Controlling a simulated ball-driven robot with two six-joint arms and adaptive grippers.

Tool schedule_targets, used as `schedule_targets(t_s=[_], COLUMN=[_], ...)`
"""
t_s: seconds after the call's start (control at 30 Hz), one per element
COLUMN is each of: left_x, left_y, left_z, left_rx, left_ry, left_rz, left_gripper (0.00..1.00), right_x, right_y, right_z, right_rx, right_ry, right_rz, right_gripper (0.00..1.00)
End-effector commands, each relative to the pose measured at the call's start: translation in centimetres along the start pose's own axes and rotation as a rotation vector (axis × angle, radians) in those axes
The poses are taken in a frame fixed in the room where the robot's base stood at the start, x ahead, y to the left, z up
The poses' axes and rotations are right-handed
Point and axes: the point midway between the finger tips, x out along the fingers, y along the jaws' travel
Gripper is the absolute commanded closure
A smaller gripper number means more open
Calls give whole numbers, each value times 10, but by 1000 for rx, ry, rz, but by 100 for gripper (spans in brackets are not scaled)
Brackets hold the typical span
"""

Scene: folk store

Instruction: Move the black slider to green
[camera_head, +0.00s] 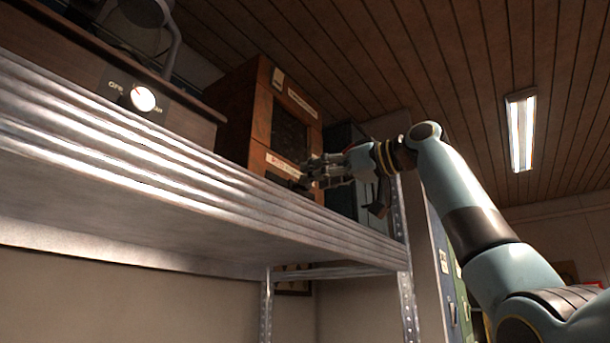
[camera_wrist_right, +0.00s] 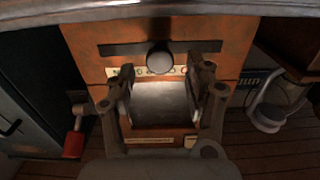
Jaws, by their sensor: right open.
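The black slider (camera_wrist_right: 160,60) is a round dark knob in a horizontal dark slot (camera_wrist_right: 120,48) on the front of an orange-brown wooden box (camera_wrist_right: 85,38). It sits near the middle of the slot. A pale label strip (camera_wrist_right: 176,70) runs along the slot with reddish marks; a green mark cannot be made out. My right gripper (camera_wrist_right: 165,74) is open, its fingers on either side of the knob in the picture; contact cannot be told. In the head view the right gripper (camera_head: 312,172) is at the lower front of the wooden box (camera_head: 245,110). My left gripper is not in view.
The box stands on a metal shelf (camera_head: 150,150). A unit with a lit white dial (camera_head: 143,99) stands to the left in the head view. A dark cabinet (camera_head: 345,150) is behind the gripper. A red-handled lever (camera_wrist_right: 74,143) is beside the box in the wrist view.

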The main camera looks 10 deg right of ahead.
Motion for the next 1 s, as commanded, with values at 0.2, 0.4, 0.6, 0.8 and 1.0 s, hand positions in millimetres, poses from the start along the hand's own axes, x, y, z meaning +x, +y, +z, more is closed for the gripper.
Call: schedule_targets(t_s=[0.2,0.4,0.6,0.8,1.0], left_x=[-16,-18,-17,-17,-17], left_y=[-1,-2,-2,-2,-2], left_z=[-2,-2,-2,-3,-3], left_rx=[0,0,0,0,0], left_ry=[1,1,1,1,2], left_rz=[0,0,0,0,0], left_gripper=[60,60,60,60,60], right_x=[32,40,40,40,39], right_y=[0,0,0,0,1], right_z=[-1,1,2,1,1], right_rx=[2,1,1,1,1], right_ry=[-2,-2,-2,-2,-2], right_rz=[0,1,2,2,2], right_gripper=[47,47,49,75,100])
